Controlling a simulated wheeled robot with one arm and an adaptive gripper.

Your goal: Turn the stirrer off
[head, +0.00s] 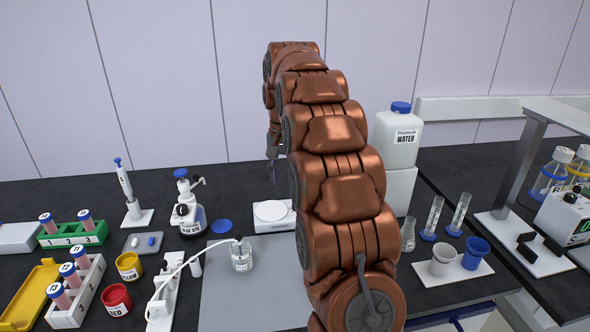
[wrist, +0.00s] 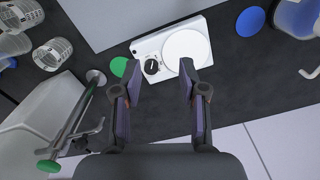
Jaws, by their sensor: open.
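The stirrer is a small white box with a round white plate; it stands on the dark bench in the head view (head: 272,216), partly hidden by my arm. In the wrist view the stirrer (wrist: 188,52) lies beyond my fingers. Its black knob (wrist: 152,66) with a white pointer mark sits beside the plate, close to the left fingertip. My gripper (wrist: 162,78) is open and empty, its fingers spread on either side of the knob and plate's near edge. I cannot tell the height gap. In the head view my gripper (head: 274,160) is mostly hidden behind my arm.
A grey mat (head: 225,285) with a small glass bottle (head: 241,256) lies in front of the stirrer. A blue disc (head: 222,226) and a blue-capped dispenser bottle (head: 190,215) stand left. A white water container (head: 397,137) is right. A green disc (wrist: 118,66) lies beside the stirrer.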

